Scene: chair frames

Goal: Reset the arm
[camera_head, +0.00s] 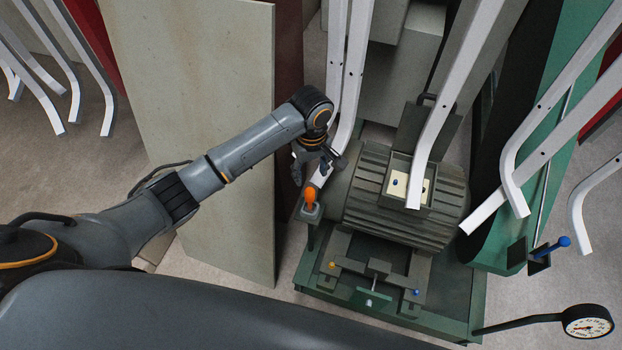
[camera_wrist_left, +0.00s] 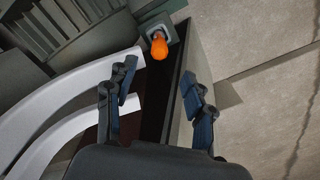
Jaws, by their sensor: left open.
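My left arm reaches in from the left in the head view, and its gripper (camera_head: 312,172) hangs just above and left of the ribbed grey motor (camera_head: 350,205). In the left wrist view the gripper (camera_wrist_left: 163,95) has its two fingers spread apart with nothing between them. The left finger overlaps the white bent chair frames (camera_wrist_left: 70,105) in that view; whether it touches them I cannot tell. An orange knob (camera_wrist_left: 159,47) on a small grey base shows beyond the fingertips. In the head view the orange knob (camera_head: 310,198) is just below the gripper. My right gripper is not in view.
White bent frames (camera_head: 440,110) hang over the motor and at the right. A beige panel (camera_head: 215,120) stands beside my forearm. A green machine base (camera_head: 440,318) is below, with a round gauge (camera_head: 587,321) and blue-knobbed lever (camera_head: 562,242) at right.

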